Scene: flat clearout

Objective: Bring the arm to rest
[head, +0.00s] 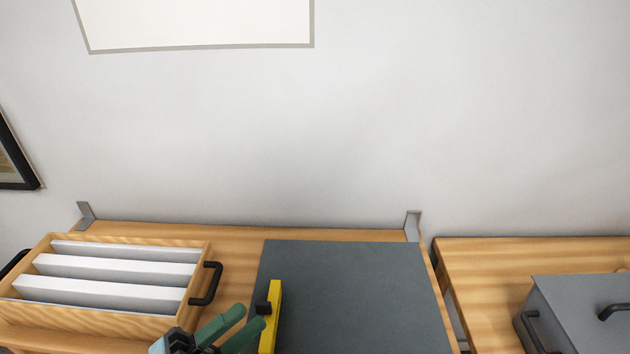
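My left gripper (247,318) comes in at the bottom edge, left of centre. Its two green fingers are apart, with nothing visible between them. Its tips are close to a yellow bar-shaped thing (272,318) with a dark knob on its left side. I cannot tell whether the tips touch it. My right gripper is not in view.
A wooden tray (196,285) with white dividers and dark handles is on the wooden table (236,262) at left. A dark grey mat or board (345,290) covers the table's right part. A grey lidded box (575,310) stands on another wooden table (480,265) across a narrow gap.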

